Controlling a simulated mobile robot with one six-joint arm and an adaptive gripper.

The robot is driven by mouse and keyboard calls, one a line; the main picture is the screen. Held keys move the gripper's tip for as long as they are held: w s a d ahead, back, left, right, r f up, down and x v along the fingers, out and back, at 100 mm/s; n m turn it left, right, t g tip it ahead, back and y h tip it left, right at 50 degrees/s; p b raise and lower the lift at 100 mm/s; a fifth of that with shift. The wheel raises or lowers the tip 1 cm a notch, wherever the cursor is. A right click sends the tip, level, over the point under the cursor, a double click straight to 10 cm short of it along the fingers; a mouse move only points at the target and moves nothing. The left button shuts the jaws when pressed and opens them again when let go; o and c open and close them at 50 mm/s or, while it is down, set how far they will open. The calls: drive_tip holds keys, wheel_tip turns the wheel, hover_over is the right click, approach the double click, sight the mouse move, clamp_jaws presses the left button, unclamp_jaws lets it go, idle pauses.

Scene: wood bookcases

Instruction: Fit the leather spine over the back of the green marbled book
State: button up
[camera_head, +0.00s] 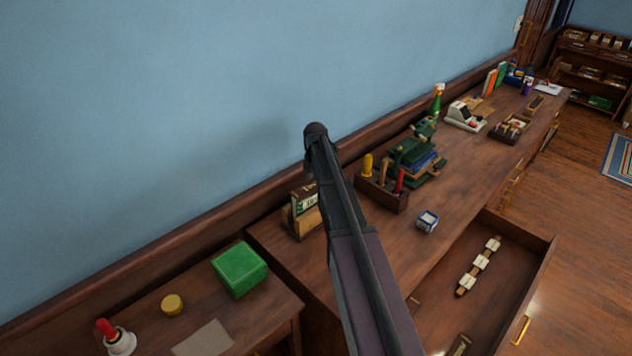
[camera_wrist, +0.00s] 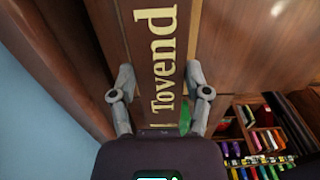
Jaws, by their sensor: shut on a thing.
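A dark brown strip with the gold word "Tovend" (camera_wrist: 163,55), which looks like the leather spine, stands lengthwise between the fingers in the wrist view. My gripper (camera_wrist: 161,85) is shut on it. The strip's lower end is near the palm, and its upper end runs out of the picture. In the head view my gripper cannot be made out, and my arm crosses the middle. A thick bright green block (camera_head: 240,268), perhaps the green marbled book, lies on the lower tabletop at left. Its marbling is too small to tell.
A dark green press-like device (camera_head: 412,155) holding a blue thing and a tool box (camera_head: 384,197) stand on the long bench. A lettered piece in a wooden stand (camera_head: 304,212) is beside my arm. An open drawer (camera_head: 505,260) juts out at right. A yellow tin (camera_head: 172,304) is left.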

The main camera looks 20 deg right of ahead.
sight(315, 182)
drive_tip(key=shift+f, duration=0.15)
drive_tip(key=o, duration=1)
wheel_tip(315, 182, up, 13)
drive_tip(key=p, duration=1.3)
idle(0.6)
drive_tip(key=shift+s+a+m, duration=2.7)
drive_tip(key=shift+s+m, duration=1.05)
drive_tip(key=shift+s, duration=0.7)
drive_tip(key=shift+s+a+m, duration=2.65)
drive_tip(key=shift+s+m, duration=1.05)
drive_tip(key=shift+s, duration=0.75)
drive_tip(key=shift+s+a+m, duration=2.7)
drive_tip(key=shift+s+m, duration=1.05)
drive_tip(key=shift+s, duration=0.7)
